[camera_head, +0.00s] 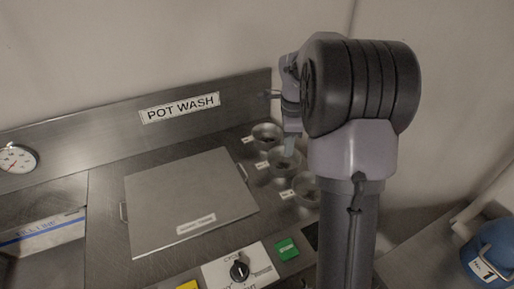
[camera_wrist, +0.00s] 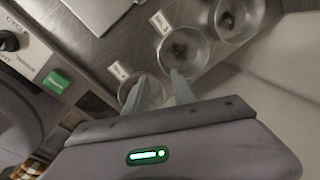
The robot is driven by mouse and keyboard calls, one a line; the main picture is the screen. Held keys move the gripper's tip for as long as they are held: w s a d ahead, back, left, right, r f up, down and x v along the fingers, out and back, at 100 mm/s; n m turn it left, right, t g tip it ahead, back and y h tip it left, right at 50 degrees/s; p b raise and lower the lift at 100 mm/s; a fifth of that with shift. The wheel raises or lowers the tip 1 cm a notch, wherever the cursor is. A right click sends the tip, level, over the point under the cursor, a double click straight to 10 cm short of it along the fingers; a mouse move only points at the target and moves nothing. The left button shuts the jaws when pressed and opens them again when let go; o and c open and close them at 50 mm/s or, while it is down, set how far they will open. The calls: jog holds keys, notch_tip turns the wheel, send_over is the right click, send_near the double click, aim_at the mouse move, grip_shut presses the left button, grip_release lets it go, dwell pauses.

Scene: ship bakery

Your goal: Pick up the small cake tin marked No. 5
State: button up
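Three small round metal tins stand in a row on the steel counter, each by a small white label. The middle tin (camera_wrist: 186,46) has a label (camera_wrist: 160,22) that seems to read No. 5, though it is blurred. The middle tin also shows in the head view (camera_head: 279,164), below my gripper (camera_head: 289,146). In the wrist view my gripper (camera_wrist: 161,76) is open, with a gap between its fingers. One fingertip overlaps the middle tin's near rim; the other overlaps the lower-left tin (camera_wrist: 127,88). I cannot tell whether either touches. Nothing is between the fingers.
The other tin (camera_wrist: 251,20) stands at upper right in the wrist view, near the wall. A flat steel lid (camera_head: 185,200) lies left of the tins. A control panel with a dial (camera_head: 239,269) and green label (camera_head: 287,249) is in front. A blue pot (camera_head: 492,250) is at far right.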

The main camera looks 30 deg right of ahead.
jog(key=b, duration=0.3)
send_over(284, 173)
jog(key=s, duration=0.1)
jog(key=f, duration=1)
jog(key=shift+s+a, duration=0.1)
jog(key=shift+a, duration=0.1)
jog(key=f+b, duration=0.1)
jog(key=f, duration=0.1)
jog(key=w+f+b, duration=0.1)
jog(key=f, duration=0.2)
jog(key=shift+w+d+b, duration=0.15)
jog(key=shift+d+b, duration=0.05)
jog(key=shift+b, duration=0.15)
jog(key=shift+r, duration=0.1)
grip_shut()
